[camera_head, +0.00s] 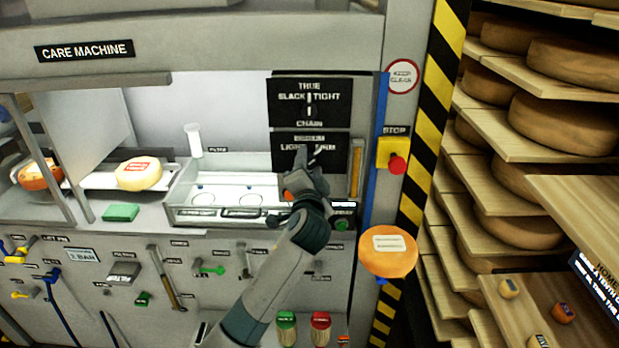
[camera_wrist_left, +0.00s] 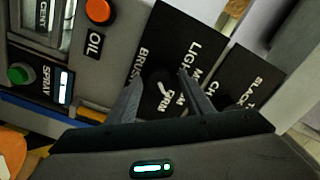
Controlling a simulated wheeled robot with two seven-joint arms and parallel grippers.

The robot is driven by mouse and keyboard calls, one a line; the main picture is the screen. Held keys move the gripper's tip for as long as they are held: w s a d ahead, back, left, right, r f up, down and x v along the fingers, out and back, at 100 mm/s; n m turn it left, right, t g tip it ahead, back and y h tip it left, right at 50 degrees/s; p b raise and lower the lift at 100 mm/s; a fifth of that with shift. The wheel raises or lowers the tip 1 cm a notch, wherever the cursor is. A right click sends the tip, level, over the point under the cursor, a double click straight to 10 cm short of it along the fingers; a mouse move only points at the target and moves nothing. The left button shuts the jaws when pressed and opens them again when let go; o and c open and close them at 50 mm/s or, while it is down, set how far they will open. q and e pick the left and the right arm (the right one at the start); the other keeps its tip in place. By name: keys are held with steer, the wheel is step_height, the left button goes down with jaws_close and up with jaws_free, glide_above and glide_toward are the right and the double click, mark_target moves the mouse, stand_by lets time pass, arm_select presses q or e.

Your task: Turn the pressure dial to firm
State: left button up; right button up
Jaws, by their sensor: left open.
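The brush pressure panel (camera_head: 337,160) is a black plate with white lettering, just below the chain panel on the care machine. In the left wrist view, the panel (camera_wrist_left: 152,36) carries "LIGHT" and "FIRM" lettering and a dark round dial (camera_wrist_left: 154,88) with a white pointer mark. My left gripper (camera_head: 308,162) is in front of this panel and partly covers it in the head view. In the left wrist view, its open fingers (camera_wrist_left: 160,82) stand on either side of the dial. I cannot tell whether they touch it. My right gripper is out of view.
The black chain panel (camera_head: 309,101) is just above. A red stop button (camera_head: 397,165) on a yellow box and an orange cheese wheel (camera_head: 388,262) are to the right. In the wrist view, an orange oil button (camera_wrist_left: 101,11) and a green spray button (camera_wrist_left: 20,74) are nearby.

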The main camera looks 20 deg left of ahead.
arm_select(q)
steer(key=b+v, duration=0.5)
steer(key=v, duration=1.2)
steer(key=shift+s, duration=0.2)
